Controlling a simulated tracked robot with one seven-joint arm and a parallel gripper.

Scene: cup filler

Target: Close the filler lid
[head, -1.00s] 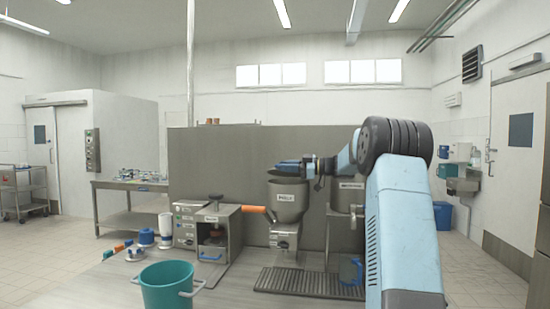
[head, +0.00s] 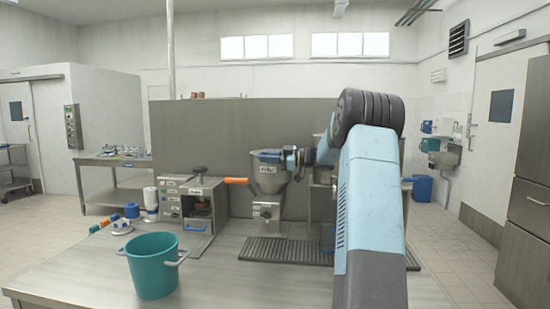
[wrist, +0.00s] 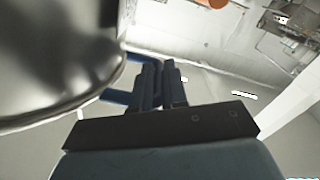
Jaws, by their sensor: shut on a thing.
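The filler (head: 266,187) is a grey metal hopper with a label on its front, standing at the back of the work table. An orange handle (head: 236,181) sticks out at its left. My gripper (head: 286,157) is at the hopper's top rim, beside a blue part there. In the wrist view, my gripper (wrist: 158,82) has its dark blue fingers close together on a blue bar handle (wrist: 118,97). The handle sits at the edge of a shiny rounded metal surface (wrist: 60,60), which looks like the lid. How far the lid is tilted is hard to tell.
A teal bucket (head: 152,268) stands at the front left of the table. A boxy metal machine (head: 190,203) stands left of the filler. A slotted drip grate (head: 285,251) lies before the filler. A grey panel (head: 235,125) rises behind.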

